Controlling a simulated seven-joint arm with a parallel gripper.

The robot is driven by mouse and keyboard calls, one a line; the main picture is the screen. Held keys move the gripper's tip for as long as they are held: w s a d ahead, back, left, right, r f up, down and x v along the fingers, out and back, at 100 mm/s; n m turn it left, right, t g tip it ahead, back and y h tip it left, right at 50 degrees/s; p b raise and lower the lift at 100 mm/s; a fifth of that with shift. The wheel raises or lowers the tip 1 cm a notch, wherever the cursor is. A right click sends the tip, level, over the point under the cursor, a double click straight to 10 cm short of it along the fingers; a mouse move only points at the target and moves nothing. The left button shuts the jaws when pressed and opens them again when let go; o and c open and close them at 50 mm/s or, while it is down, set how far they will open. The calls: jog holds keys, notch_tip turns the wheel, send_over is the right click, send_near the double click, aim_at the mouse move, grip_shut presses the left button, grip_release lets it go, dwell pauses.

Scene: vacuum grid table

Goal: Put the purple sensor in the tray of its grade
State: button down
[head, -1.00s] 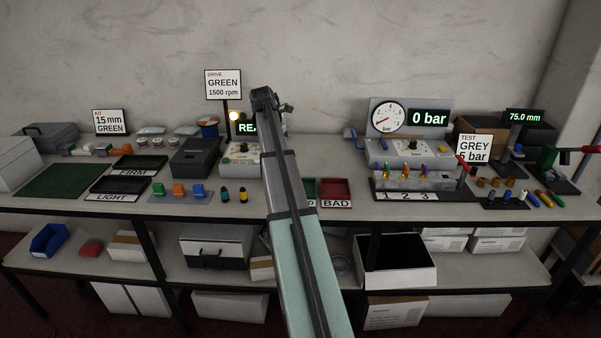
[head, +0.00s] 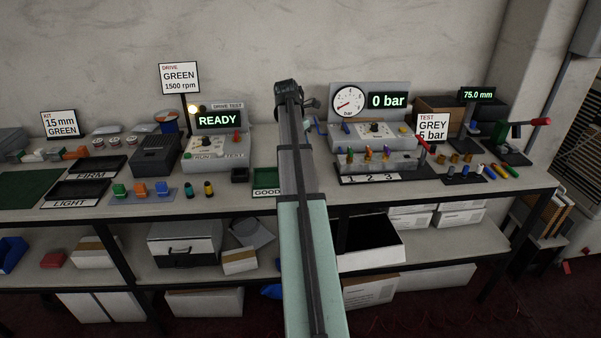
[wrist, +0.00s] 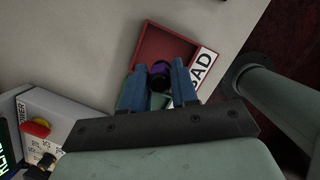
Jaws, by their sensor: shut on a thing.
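The purple sensor (wrist: 160,69), a small dark cylinder with a purple band, is between the two blue fingers of my gripper (wrist: 158,82) in the wrist view. The gripper is shut on it. Sensor and fingers show over the red tray marked BAD (wrist: 150,42); their height above its floor is hard to tell. In the head view my arm hides the gripper, the sensor and the BAD tray. The green tray marked GOOD (head: 266,192) shows just left of my arm.
The drive test unit with its READY display (head: 219,121) stands left of my arm. The pressure gauge (head: 348,101) reading 0 bar and a numbered rack (head: 377,164) with coloured pieces stand to the right.

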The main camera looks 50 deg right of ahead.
jog(key=shift+f, duration=4.6)
jog(key=shift+f, duration=0.15)
jog(key=c, duration=0.9)
grip_release()
jog(key=shift+o, duration=0.2)
jog(key=v, duration=1.2)
